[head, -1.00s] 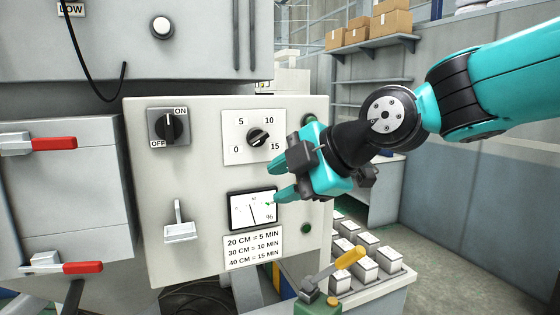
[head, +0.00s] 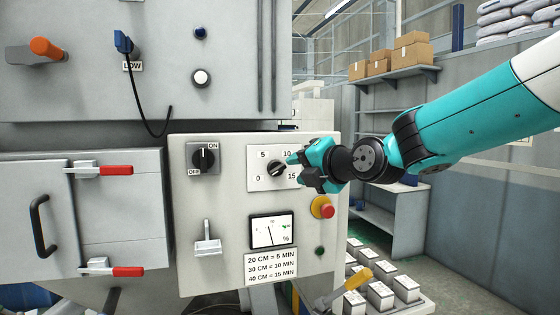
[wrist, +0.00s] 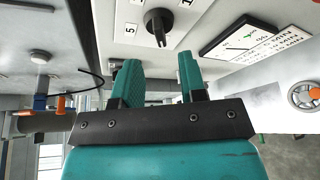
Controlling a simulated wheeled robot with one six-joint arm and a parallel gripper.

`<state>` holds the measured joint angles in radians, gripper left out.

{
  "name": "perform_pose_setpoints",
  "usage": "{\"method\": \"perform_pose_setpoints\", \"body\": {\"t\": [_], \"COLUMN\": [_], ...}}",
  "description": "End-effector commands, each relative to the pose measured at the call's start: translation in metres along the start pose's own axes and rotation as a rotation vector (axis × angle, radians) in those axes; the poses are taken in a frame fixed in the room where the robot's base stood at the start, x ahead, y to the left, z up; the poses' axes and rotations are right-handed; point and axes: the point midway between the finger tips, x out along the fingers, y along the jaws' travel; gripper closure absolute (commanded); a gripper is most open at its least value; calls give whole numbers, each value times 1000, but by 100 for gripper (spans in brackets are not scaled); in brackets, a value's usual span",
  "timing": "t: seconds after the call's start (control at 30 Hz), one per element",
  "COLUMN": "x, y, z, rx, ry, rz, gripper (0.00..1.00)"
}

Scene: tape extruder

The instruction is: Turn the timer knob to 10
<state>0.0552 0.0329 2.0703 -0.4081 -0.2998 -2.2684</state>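The timer knob (head: 277,168) is black, on a white dial plate (head: 256,182) marked 0, 5, 10 and 15. In the wrist view the knob (wrist: 158,22) is beyond the fingertips, with bare panel between. I cannot tell which number it points to. My gripper (head: 300,167) is teal and black, just right of the knob in the head view, overlapping the plate's right side. In the wrist view my gripper (wrist: 159,72) is open and empty, its two teal fingers apart.
The control panel (head: 225,245) also carries an ON/OFF switch (head: 203,158), a lever switch (head: 207,238), a meter (head: 272,231) and a red emergency button (head: 327,211) below my gripper. A yellow-handled tool (head: 347,287) stands low at right.

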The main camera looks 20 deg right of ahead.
Motion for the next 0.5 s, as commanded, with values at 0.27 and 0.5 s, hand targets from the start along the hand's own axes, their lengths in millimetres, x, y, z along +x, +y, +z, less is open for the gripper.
{"method": "perform_pose_setpoints", "body": {"t": [0.27, 0.5], "x": [54, 71], "y": [3, 1], "z": [-1, -2], "rx": [1, 1], "ry": [5, 3], "rz": [-1, 0], "gripper": [62, 62]}}
